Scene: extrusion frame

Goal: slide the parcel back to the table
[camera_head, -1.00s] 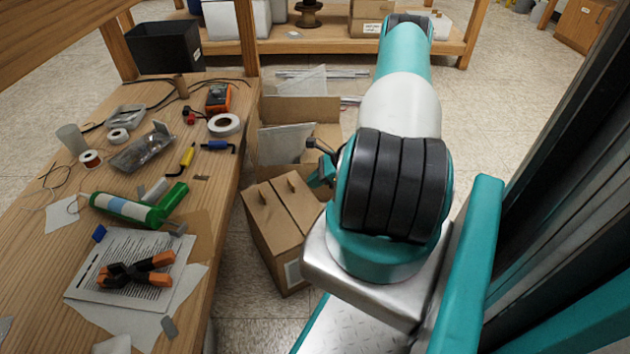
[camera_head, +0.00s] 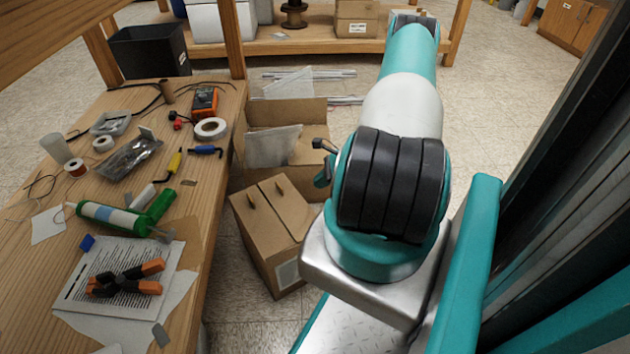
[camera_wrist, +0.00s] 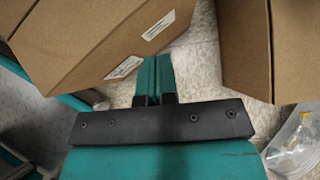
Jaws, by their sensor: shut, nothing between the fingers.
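The parcel, likely the closed brown cardboard box (camera_head: 268,238) with a white label, stands on the floor to the right of the table (camera_head: 208,215), with a narrow strip of floor between them. My gripper (camera_wrist: 154,75) is shut and empty in the wrist view. It points at a gap between a labelled cardboard box (camera_wrist: 100,40) at the upper left and another cardboard surface (camera_wrist: 290,50) at the right. I cannot tell whether the fingertips touch either one. In the head view my arm hides most of the gripper, right of the parcel.
An open cardboard box (camera_head: 312,153) with a pale sheet in it stands just behind the parcel. The table carries tools, tape and a green tube (camera_head: 105,215). A clear bag (camera_wrist: 296,145) lies at the lower right in the wrist view. Bare floor lies in front of the parcel.

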